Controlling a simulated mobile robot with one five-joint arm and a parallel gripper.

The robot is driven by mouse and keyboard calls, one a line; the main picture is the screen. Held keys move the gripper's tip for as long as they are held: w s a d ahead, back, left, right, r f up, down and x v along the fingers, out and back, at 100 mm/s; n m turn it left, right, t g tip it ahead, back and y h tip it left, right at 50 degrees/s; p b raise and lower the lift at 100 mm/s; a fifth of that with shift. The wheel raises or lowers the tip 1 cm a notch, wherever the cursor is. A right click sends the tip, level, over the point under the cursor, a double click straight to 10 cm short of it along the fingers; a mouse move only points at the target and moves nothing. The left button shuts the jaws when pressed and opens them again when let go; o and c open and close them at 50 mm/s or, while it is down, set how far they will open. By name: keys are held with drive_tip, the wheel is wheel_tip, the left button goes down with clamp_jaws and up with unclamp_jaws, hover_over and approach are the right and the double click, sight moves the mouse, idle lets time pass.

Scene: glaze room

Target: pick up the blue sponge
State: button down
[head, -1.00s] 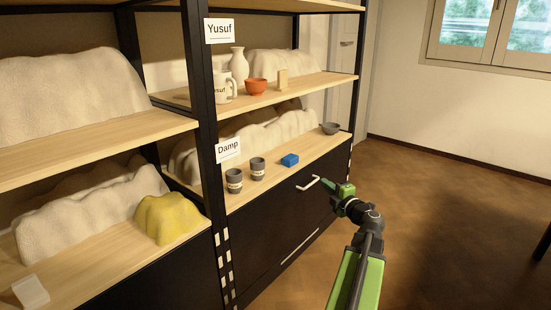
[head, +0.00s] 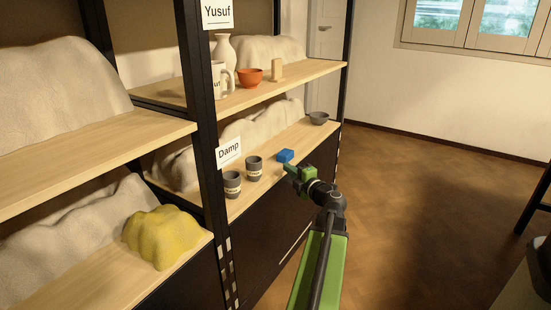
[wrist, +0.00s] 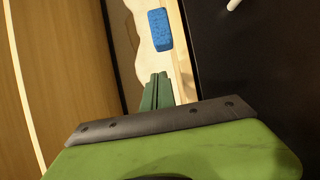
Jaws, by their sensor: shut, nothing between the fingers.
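The blue sponge (head: 285,155) lies on the lower shelf (head: 245,202) marked "Damp", near its front edge. In the wrist view the sponge (wrist: 160,29) is beyond the fingertips, with a gap between. My gripper (head: 289,169) is at the shelf's front edge, just in front of the sponge in the head view. In the wrist view my gripper (wrist: 158,76) has its green fingers together with nothing between them.
Two grey cups (head: 254,168) stand left of the sponge, and a grey bowl (head: 319,118) stands to its right. A draped cloth (head: 250,132) lies behind. The upper shelf (head: 262,91) holds a red bowl (head: 249,77) and other pottery. The floor at right is mostly clear.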

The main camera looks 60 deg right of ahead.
sight(288, 156)
drive_tip(key=shift+d, duration=0.1)
drive_tip(key=x, duration=0.9)
drive_tip(key=shift+w+d, duration=0.2)
drive_tip(key=shift+d, duration=0.15)
drive_tip(key=shift+s+d, duration=1.7)
drive_tip(key=shift+s, duration=0.05)
